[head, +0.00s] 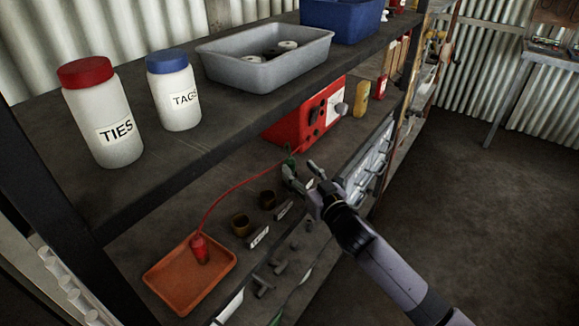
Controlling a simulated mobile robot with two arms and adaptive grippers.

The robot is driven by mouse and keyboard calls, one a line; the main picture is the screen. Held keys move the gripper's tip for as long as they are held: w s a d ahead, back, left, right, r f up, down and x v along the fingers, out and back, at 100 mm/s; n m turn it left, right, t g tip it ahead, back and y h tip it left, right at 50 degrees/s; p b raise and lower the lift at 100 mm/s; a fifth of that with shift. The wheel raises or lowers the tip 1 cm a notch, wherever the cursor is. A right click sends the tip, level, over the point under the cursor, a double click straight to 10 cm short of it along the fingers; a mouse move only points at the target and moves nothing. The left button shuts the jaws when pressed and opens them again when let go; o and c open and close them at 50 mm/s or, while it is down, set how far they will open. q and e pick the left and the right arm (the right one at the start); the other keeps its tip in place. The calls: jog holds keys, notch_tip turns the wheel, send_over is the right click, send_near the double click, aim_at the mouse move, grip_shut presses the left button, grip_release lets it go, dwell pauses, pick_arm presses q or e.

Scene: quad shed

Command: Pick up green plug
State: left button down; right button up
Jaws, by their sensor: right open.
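A small green piece, which looks like the green plug (291,161), shows on the lower shelf in front of the red box, partly hidden by my gripper. My right gripper (301,170) comes in from the lower right and is open. Its left finger overlaps the green piece in the picture; I cannot tell whether they touch or whether the piece is between the fingers. My left gripper is not in view.
A red plug (200,249) lies in an orange tray (160,283), with a red cable (222,194) running toward the red box (307,113). Brown cups (240,224) stand nearby. The upper shelf (215,140) overhangs, carrying jars and a grey bin (222,72).

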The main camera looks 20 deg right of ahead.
aim_at(293, 164)
jog(key=w, duration=0.2)
jog(key=w+a, duration=0.1)
jog(key=w+p, duration=0.1)
jog(key=w, duration=0.1)
jog(key=shift+w+a+f, duration=0.1)
jog(key=shift+w+a, duration=0.15)
jog(key=shift+w, duration=0.1)
jog(key=shift+c, duration=0.4)
grip_shut()
